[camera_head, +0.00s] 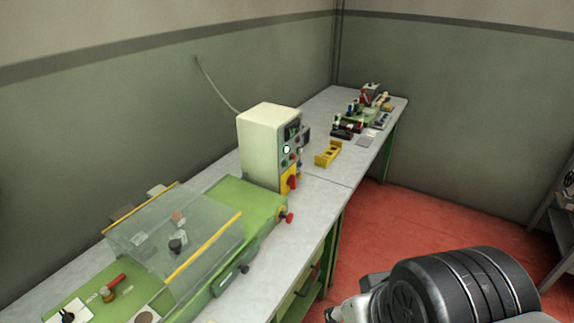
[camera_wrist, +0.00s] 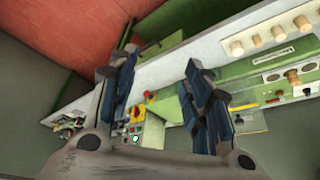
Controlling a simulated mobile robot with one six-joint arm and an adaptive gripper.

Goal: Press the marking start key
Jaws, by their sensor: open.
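A cream control box (camera_head: 262,140) stands on the bench in the head view. Its front panel carries a small dark display, several small buttons and a red rotary switch on a yellow plate (camera_head: 291,182). A pale, green-tinged round key (camera_head: 286,149) stands out on this panel; its label is too small to read. It also shows in the wrist view as a bright spot (camera_wrist: 135,139) low between the fingers. My gripper (camera_wrist: 160,60) is open and empty, its two dark fingers spread apart. It is apart from the panel.
A green machine (camera_head: 235,205) with a clear, yellow-edged guard (camera_head: 175,235) stands left of the box. A yellow block (camera_head: 328,153) and small tools lie beyond it. Several corks (camera_wrist: 257,40) sit on a pale strip in the wrist view. Red floor (camera_head: 385,225) is open beside the bench.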

